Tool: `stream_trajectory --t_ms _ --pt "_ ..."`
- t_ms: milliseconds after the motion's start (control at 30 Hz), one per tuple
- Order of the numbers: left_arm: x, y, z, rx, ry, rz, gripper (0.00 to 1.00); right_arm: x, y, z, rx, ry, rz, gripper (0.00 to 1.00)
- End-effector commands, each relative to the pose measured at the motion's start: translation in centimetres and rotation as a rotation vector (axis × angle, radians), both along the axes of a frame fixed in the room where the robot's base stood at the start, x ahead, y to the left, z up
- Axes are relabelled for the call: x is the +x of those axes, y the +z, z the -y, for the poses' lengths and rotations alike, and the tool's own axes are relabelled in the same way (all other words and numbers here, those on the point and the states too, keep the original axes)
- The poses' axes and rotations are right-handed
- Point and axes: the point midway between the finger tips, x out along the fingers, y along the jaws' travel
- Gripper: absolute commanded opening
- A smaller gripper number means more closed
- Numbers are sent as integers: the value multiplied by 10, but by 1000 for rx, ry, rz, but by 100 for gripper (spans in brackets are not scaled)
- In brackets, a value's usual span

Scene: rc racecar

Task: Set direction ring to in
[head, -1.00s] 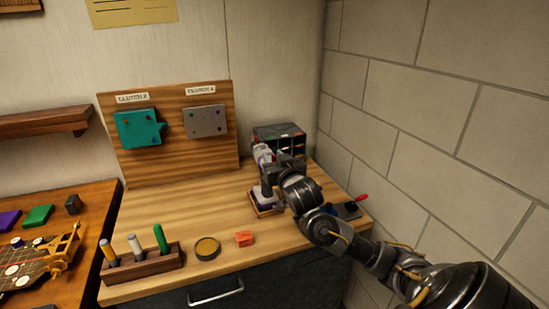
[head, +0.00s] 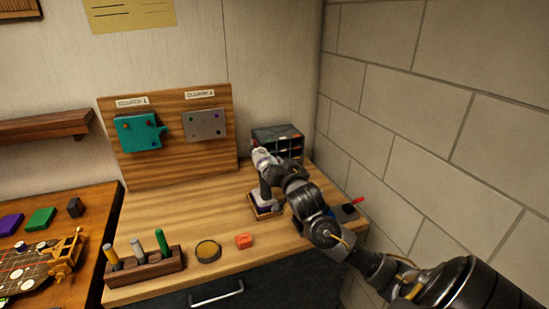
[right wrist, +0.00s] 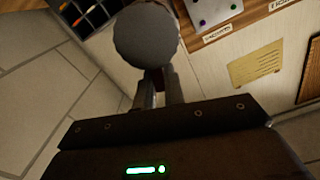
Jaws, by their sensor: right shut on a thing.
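A dark upright tool (head: 265,190) stands in a small wooden holder (head: 276,213) on the right part of the workbench. My right gripper (head: 263,160) is at the tool's upper end. In the right wrist view the gripper's fingers (right wrist: 160,90) are shut on the tool, just below a round dark grey end (right wrist: 145,36) that hides much of the grip. The direction ring cannot be told apart, and its setting cannot be read. My left gripper is not in view.
A drawer organizer (head: 280,138) stands behind the gripper, near the brick wall (head: 430,110). The bench middle (head: 190,210) is clear.

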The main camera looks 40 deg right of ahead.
Motion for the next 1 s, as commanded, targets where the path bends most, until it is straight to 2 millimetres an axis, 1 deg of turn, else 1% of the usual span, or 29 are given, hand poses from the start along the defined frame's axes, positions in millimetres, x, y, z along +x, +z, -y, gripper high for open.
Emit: stream_trajectory --t_ms 33,100,400,967,1000 --pt "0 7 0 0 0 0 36 -1 2 2 31 -2 9 0" --pt "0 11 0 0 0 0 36 -2 2 4 71 -2 23 0" --pt "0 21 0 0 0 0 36 -3 -2 9 194 -1 69 0" --pt "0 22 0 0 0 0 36 -3 -4 10 223 0 81 0" --pt "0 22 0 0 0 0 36 -3 -4 10 223 0 81 16"
